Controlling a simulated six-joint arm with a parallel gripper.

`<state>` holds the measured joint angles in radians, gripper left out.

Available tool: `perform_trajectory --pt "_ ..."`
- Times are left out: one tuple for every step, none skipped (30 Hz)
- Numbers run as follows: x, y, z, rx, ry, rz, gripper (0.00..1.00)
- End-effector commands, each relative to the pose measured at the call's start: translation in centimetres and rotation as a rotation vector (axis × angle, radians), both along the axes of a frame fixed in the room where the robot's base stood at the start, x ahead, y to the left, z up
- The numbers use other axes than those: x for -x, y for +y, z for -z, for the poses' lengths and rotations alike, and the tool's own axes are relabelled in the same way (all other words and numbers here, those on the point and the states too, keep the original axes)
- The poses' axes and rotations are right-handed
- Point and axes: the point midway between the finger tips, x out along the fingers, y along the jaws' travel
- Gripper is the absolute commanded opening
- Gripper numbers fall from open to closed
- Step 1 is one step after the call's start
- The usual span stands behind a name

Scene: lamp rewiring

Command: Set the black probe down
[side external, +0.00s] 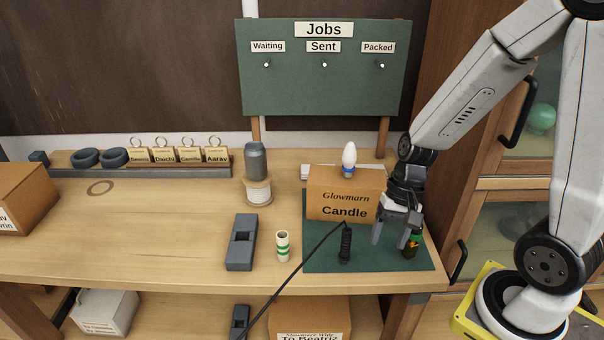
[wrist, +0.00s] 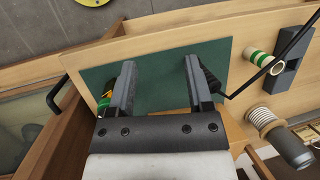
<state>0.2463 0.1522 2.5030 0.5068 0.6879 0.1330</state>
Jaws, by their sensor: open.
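The black probe (side external: 345,244) is on the green mat (side external: 318,262), in front of the Candle box. I cannot tell whether it stands or lies. Its black cable (side external: 291,278) runs down to the left, over the table's front edge. My gripper (side external: 392,236) is open and empty above the mat, to the right of the probe and apart from it. In the wrist view my gripper (wrist: 159,65) has bare mat between its fingers. The probe (wrist: 211,82) shows there partly hidden behind the right finger.
A small dark item with green and orange (side external: 412,245) is at the mat's right, close to my gripper. The Candle box (side external: 330,202) carries a white bulb (side external: 349,157). A striped tube (side external: 283,246), a grey block (side external: 241,242) and a spool (side external: 258,192) stand left.

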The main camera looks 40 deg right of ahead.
Motion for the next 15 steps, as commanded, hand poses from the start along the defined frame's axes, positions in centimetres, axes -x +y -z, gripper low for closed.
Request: perform_trajectory --pt "-0.2 0.0 -0.1 0.059 -0.048 -0.103 0.66" --pt "-0.4 -0.1 -0.2 0.093 -0.076 -0.163 0.66" --pt "-0.7 -0.2 -0.3 0.138 -0.115 -0.242 0.66" --pt "-0.9 -0.2 -0.4 0.168 -0.144 -0.300 0.66" --pt "-1.1 -0.2 -0.5 0.198 -0.174 -0.356 0.66" --pt "-1.5 -0.2 -0.8 0.234 -0.211 -0.427 0.66" --pt "-1.8 -0.2 -0.9 0.259 -0.238 -0.477 0.66" --pt "-2.1 -0.1 -1.1 0.282 -0.264 -0.523 0.66" --pt "-2.4 0.0 -1.3 0.308 -0.296 -0.577 0.66" --pt "-2.7 0.1 -1.5 0.324 -0.317 -0.616 0.66" --pt "-2.9 0.2 -1.6 0.340 -0.336 -0.650 0.66" --pt "-3.1 0.3 -1.8 0.357 -0.357 -0.686 0.66" --pt "-3.3 0.4 -1.9 0.366 -0.370 -0.708 0.66" --pt "-3.4 0.4 -2.0 0.375 -0.381 -0.727 0.66" --pt "-3.5 0.5 -2.1 0.382 -0.392 -0.745 0.66"
